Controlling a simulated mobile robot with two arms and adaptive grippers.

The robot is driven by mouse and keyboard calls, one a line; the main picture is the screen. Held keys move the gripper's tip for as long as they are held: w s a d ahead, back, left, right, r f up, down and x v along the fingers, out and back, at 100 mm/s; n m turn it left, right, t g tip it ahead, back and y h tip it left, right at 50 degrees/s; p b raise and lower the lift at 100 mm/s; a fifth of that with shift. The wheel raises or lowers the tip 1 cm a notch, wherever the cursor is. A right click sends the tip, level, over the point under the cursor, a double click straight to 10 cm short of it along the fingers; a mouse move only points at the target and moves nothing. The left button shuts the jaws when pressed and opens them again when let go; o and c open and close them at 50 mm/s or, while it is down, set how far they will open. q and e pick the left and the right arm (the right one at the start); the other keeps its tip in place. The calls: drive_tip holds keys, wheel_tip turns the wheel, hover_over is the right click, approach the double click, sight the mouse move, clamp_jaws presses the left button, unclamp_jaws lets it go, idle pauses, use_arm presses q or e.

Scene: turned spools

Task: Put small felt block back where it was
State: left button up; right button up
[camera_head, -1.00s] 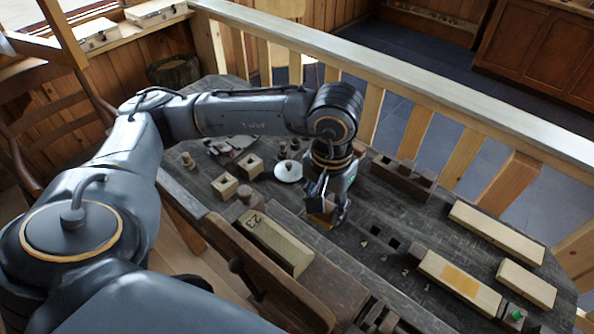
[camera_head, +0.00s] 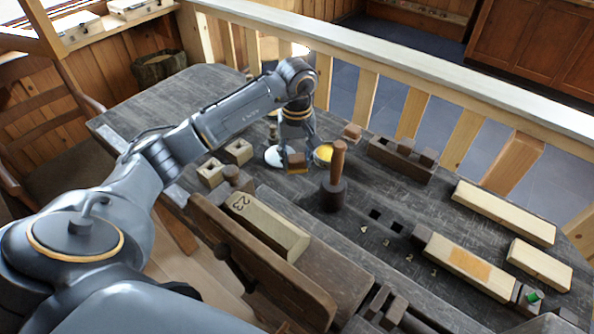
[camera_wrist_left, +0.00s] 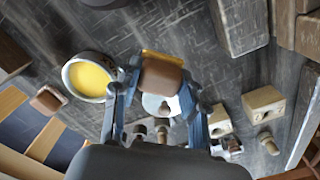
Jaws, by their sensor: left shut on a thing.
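The small felt block (camera_head: 296,160) is a brown block with a yellow-orange layer. My left gripper (camera_head: 297,163) is shut on it. In the left wrist view the block (camera_wrist_left: 162,76) sits between the fingers of my left gripper (camera_wrist_left: 157,85), its yellow-orange edge facing up in the picture. In the head view the block is just left of a round tin with yellow contents (camera_head: 324,154); I cannot tell how high it is above the bench. My right gripper is not in view.
A dark mallet (camera_head: 334,192) stands upright in front of the tin. A white dish (camera_head: 273,156) is left of the gripper. Another small brown block (camera_head: 351,132) lies behind the tin. A long block marked 23 (camera_head: 268,226) lies nearer.

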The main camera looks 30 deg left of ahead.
sight(297, 169)
use_arm(q)
drive_tip(key=shift+f, duration=0.7)
wheel_tip(297, 169, down, 3)
drive_tip(key=shift+f+p, duration=0.1)
drive_tip(key=shift+p, duration=0.3)
drive_tip(key=shift+f, duration=0.25)
drive_tip(key=o, duration=1)
drive_tip(key=shift+r, duration=0.1)
drive_tip(key=shift+r, duration=0.25)
wheel_tip(297, 169, up, 10)
drive_tip(key=shift+r+b, duration=0.25)
drive_tip(key=shift+b, duration=1)
drive_tip(key=shift+r, duration=0.6)
